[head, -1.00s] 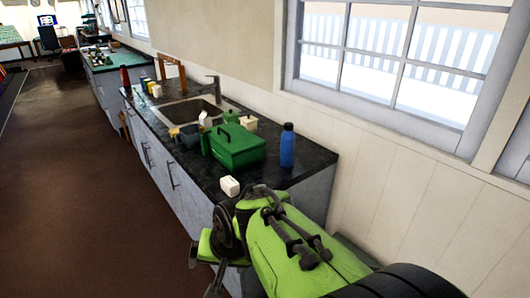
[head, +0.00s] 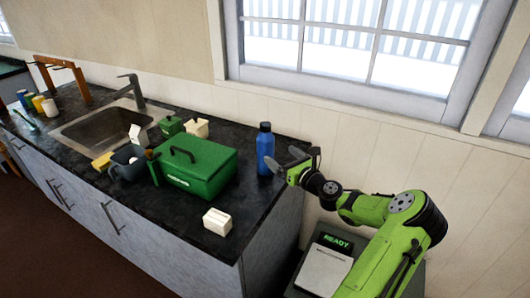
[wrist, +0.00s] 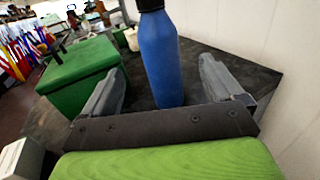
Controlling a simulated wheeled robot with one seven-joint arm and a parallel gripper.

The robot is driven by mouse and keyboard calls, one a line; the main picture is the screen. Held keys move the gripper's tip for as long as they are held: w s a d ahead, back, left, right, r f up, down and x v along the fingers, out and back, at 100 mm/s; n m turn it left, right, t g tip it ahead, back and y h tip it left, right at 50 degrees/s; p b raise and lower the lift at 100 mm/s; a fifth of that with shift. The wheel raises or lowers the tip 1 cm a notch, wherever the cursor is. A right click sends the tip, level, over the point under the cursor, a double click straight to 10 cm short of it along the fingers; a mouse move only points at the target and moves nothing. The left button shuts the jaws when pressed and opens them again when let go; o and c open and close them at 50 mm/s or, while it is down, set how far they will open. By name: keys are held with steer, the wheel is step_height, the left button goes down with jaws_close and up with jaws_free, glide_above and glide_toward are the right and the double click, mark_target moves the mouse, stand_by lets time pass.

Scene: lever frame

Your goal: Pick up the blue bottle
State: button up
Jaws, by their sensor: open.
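The blue bottle (head: 265,152) with a black cap stands upright on the dark countertop (head: 262,196), near its right end. In the wrist view the bottle (wrist: 161,60) stands ahead of my gripper, between the lines of the two fingers; its top is cut off by the frame. My gripper (head: 290,163) is just right of the bottle in the head view. It also shows in the wrist view (wrist: 165,85), with its two grey fingers spread wide and nothing held. I cannot tell whether the bottle is inside the finger gap.
A green box with a handle (head: 196,170) stands just left of the bottle, close to my left finger in the wrist view. A small white box (head: 217,221) lies near the front edge. The sink (head: 98,131) and several small items are farther left. The wall is behind.

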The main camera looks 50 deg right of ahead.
mark_target(271, 148)
steer(key=w, duration=0.3)
steer(key=w+d, duration=0.1)
steer(key=w, duration=0.2)
steer(key=w+b, duration=0.1)
steer(key=w, duration=0.2)
steer(key=shift+w+d, duration=0.4)
steer(key=shift+s, duration=0.15)
steer(key=shift+c, duration=0.7)
steer(key=c, duration=1.2)
